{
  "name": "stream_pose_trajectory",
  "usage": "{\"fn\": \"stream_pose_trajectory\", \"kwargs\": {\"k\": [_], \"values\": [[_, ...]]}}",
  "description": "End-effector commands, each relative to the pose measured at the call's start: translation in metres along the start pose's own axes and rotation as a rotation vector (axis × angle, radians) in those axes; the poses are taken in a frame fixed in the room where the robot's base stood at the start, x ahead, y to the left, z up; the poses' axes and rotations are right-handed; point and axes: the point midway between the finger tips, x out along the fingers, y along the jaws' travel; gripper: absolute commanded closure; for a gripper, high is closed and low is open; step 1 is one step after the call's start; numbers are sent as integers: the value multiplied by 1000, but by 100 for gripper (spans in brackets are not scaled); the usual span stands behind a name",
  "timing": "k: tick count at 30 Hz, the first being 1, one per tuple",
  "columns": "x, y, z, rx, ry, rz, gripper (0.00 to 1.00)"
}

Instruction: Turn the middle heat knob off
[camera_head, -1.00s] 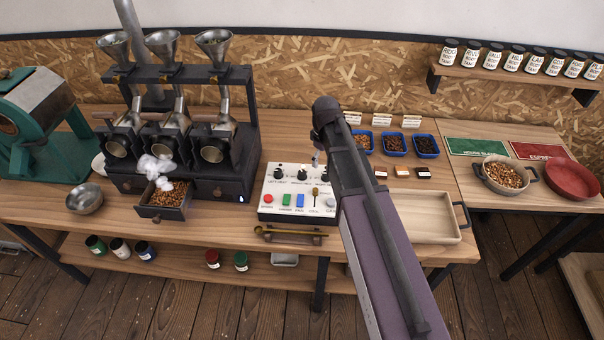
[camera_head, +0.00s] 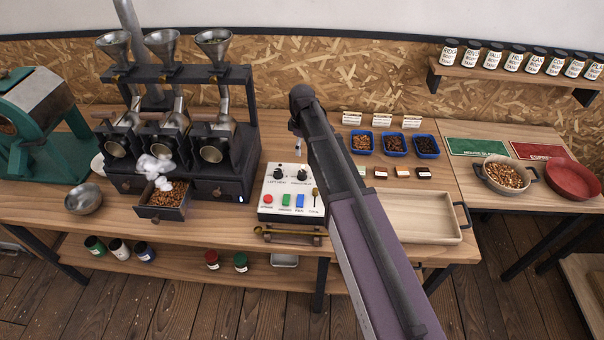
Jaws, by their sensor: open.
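The white control box (camera_head: 272,212) stands on the bench in the middle of the view. Its left heat knob (camera_head: 278,171) and middle heat knob (camera_head: 302,174) are black with white pointers. The right heat knob is hidden behind my arm. The box also carries a red button (camera_head: 267,199), a green switch, a blue switch and a small lever (camera_head: 315,198). My gripper (camera_head: 298,150) is small in view, above and behind the middle knob, apart from it. It is open and empty. My arm covers the box's right side.
A black three-hopper roaster (camera_head: 225,187) stands left of the box, with a drawer of beans (camera_head: 165,213) pulled out and smoking. Blue bean trays (camera_head: 394,145) and a wooden tray (camera_head: 425,239) lie to the right. A brass-coloured bar (camera_head: 290,236) runs along the bench front.

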Motion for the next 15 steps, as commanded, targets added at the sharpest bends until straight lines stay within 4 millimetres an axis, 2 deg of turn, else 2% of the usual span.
{"fn": "stream_pose_trajectory", "kwargs": {"k": [15], "values": [[38,0,0,1,0,0,14]]}}
